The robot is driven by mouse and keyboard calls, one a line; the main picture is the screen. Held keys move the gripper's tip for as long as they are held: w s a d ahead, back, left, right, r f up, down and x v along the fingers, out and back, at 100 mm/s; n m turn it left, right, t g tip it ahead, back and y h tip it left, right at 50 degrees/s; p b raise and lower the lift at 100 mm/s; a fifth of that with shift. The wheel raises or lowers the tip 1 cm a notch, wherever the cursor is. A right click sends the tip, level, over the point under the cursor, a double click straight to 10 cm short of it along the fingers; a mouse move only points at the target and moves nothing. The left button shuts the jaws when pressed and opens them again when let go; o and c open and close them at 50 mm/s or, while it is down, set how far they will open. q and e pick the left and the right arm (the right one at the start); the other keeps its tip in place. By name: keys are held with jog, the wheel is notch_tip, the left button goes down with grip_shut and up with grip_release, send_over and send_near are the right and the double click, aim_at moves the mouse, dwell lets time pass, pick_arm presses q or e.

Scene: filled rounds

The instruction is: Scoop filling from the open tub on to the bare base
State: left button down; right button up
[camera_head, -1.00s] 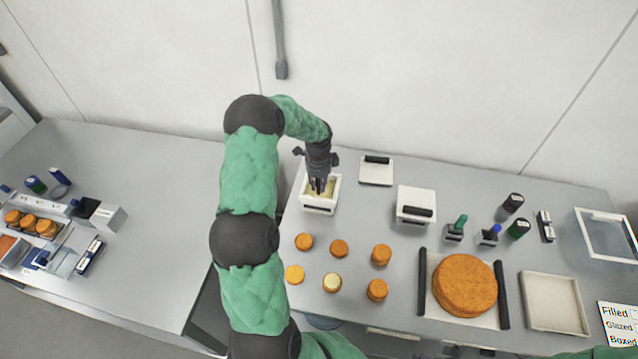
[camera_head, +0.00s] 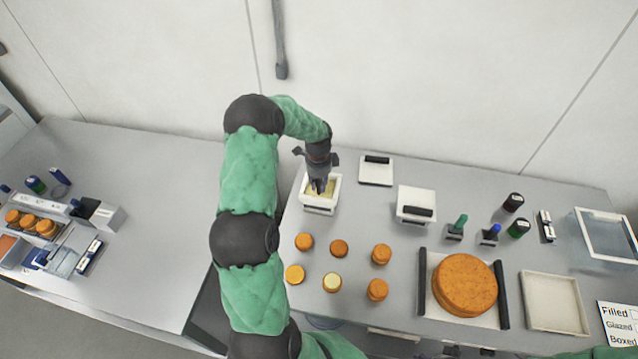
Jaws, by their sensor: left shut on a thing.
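The open tub (camera_head: 319,206) is a white box with pale yellow filling (camera_head: 329,187) inside, at the back left of the right-hand counter. My left gripper (camera_head: 318,187) points down into the tub's opening and is shut on a scoop that its fingers hide. A flat, lighter orange round (camera_head: 294,274) at the front left of the group looks like the bare base. The round (camera_head: 331,283) to its right has a pale cream top. My right gripper is not in view.
Other orange rounds (camera_head: 381,254) stand close by, in two rows. A lidded white tub (camera_head: 416,205) and a flat white lid (camera_head: 376,171) lie right of the open tub. A large round cake (camera_head: 465,285) and an empty tray (camera_head: 554,302) are further right.

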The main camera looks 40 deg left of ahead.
pick_arm(q)
jog(key=shift+r, duration=0.15)
jog(key=shift+r+p, duration=2.6)
jog(key=shift+r, duration=1.6)
jog(key=shift+f, duration=0.1)
